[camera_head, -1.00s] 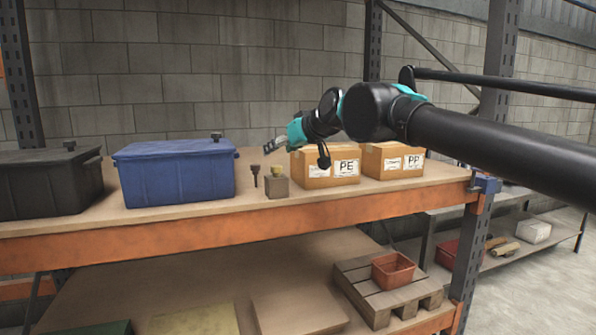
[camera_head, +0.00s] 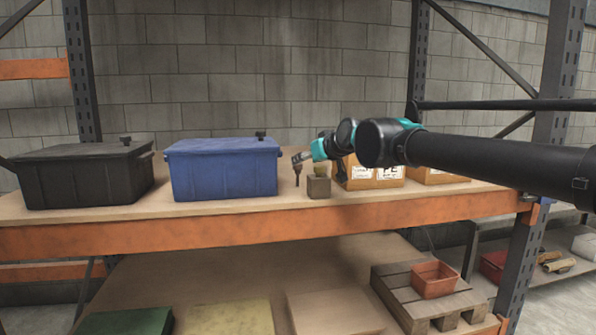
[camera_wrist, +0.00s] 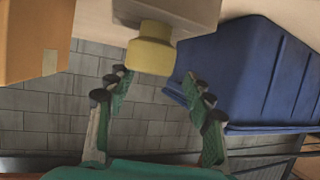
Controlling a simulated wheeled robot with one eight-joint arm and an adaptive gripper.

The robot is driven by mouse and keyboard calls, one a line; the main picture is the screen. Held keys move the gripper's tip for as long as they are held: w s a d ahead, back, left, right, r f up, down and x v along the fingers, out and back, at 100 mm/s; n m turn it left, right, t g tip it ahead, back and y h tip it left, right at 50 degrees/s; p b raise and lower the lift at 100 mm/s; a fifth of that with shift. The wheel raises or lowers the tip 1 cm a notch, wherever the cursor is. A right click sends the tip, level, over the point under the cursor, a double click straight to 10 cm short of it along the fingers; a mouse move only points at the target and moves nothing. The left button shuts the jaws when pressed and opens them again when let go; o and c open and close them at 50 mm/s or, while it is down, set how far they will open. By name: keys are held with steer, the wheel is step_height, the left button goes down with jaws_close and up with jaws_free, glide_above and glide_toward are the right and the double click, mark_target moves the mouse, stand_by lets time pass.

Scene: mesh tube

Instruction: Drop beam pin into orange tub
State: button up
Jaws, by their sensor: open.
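A yellow round-topped piece (camera_head: 320,170) sits in or on a small grey-brown block (camera_head: 319,188) on the upper shelf. A thin dark pin-like piece with a wider head (camera_head: 297,172) stands just left of the block. I cannot tell for sure which of the two is the beam pin. My gripper (camera_head: 302,158) is open and empty, beside and above them. In the wrist view the yellow piece (camera_wrist: 150,50) lies just beyond my spread fingertips (camera_wrist: 155,88), apart from them. The orange tub (camera_head: 435,280) stands on a wooden pallet on the lower shelf, right.
A blue lidded bin (camera_head: 223,170) and a black one (camera_head: 82,178) stand to the left. A carton (camera_head: 375,180) is close right of the block, partly behind my arm. The pallet (camera_head: 395,295) holds the tub. Rack posts (camera_head: 553,95) flank the shelf.

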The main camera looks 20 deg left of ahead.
mark_target(298, 175)
steer(key=shift+f+x, duration=0.2)
steer(key=shift+x, duration=2.45)
steer(key=shift+d, duration=0.15)
jaws_close()
